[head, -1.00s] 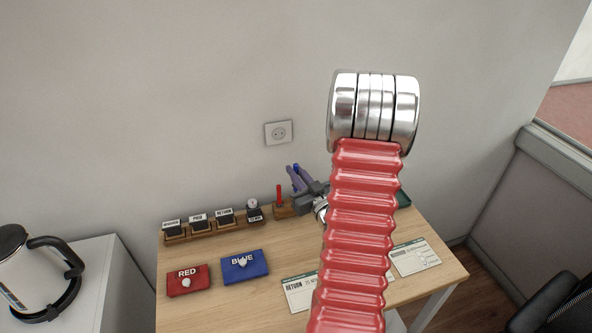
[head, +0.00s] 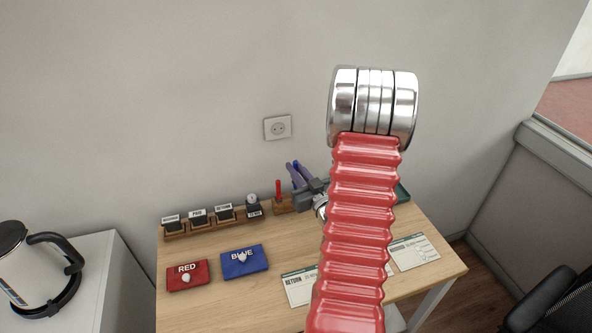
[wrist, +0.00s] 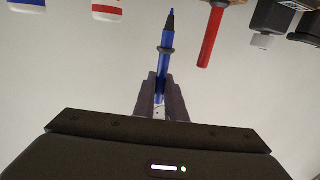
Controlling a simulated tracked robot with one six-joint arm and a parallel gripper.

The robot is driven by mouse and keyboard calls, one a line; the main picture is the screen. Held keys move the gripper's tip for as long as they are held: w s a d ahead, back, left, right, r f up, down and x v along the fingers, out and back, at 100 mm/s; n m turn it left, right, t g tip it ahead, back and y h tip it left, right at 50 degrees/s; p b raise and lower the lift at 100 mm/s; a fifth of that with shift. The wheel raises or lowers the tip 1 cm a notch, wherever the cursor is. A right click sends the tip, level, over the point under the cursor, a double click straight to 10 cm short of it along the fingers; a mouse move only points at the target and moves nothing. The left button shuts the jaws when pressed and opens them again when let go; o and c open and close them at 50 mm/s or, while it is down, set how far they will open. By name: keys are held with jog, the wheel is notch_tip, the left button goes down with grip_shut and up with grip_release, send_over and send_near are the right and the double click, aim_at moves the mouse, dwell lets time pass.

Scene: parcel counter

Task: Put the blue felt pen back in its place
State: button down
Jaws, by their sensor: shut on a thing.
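My gripper (wrist: 161,98) is shut on the blue felt pen (wrist: 165,60), which sticks out between the fingers with its dark tip away from the palm. A grey collar sits around the pen. The wrist view is upside down, so the tip points downward, free and visible. The wooden pen holder (head: 284,206) stands at the back of the table, with a red pen (head: 278,190) upright in it, also in the wrist view (wrist: 209,38). In the head view my gripper (head: 296,174) is just right of the red pen; its arm hides part of the holder's surroundings.
A rack of labelled stamps (head: 198,218) stands left of the holder. A red pad (head: 188,276) and a blue pad (head: 244,263) lie in front. Return slips (head: 413,253) lie at right. Two white-bodied bottles (wrist: 106,11) show beyond the pen in the wrist view. The wall is close behind.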

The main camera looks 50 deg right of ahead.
jog(key=shift+f, duration=2.9)
jog(key=c, duration=2)
grip_release()
jog(key=shift+v, duration=2.6)
jog(key=shift+o, duration=0.3)
jog(key=o, duration=0.5)
